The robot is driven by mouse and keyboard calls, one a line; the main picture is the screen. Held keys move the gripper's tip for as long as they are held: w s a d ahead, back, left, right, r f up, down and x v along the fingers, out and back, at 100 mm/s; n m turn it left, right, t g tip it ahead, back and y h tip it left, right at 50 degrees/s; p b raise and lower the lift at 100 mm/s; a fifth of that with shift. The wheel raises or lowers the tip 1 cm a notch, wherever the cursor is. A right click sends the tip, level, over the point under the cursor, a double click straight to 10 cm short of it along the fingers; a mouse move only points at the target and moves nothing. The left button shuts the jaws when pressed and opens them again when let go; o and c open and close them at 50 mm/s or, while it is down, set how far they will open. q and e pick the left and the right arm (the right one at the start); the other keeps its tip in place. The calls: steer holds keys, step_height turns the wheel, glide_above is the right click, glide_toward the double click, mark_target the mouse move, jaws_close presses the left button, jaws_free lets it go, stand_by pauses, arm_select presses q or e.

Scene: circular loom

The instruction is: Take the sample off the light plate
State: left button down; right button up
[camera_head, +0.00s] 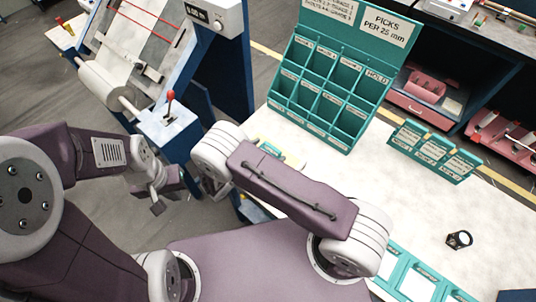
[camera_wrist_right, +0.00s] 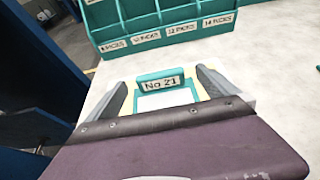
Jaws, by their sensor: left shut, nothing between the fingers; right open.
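In the right wrist view, a teal holder tagged "No 21" (camera_wrist_right: 161,83) with a pale window (camera_wrist_right: 165,100) lies on the white table, with yellow edges showing around it. I cannot tell where the sample ends and the light plate begins. My right gripper (camera_wrist_right: 163,92) is open, its two grey fingers on either side of the holder; contact is not clear. In the head view, part of the yellow and teal item (camera_head: 281,153) shows behind my right arm, which hides most of the right gripper. My left gripper (camera_head: 160,198) is shut and empty over the floor, left of the table.
A teal pigeonhole rack (camera_head: 325,85) stands behind the holder. A small teal rack (camera_head: 434,150), a black round object (camera_head: 459,240) and teal frames (camera_head: 415,282) are farther right on the table. A blue machine with a red-knobbed lever (camera_head: 170,100) stands at left. The table's middle is clear.

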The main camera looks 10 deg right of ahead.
mark_target(271, 149)
steer(key=b+x, duration=0.1)
steer(key=x, duration=0.3)
steer(key=shift+w+d+f, duration=0.2)
steer(key=shift+w+f, duration=0.05)
steer(key=shift+f, duration=0.05)
steer(key=shift+s+a+r, duration=0.15)
steer(key=shift+s, duration=0.05)
steer(key=c, duration=1.3)
steer(key=shift+w, duration=0.1)
steer(key=shift+c, duration=0.9)
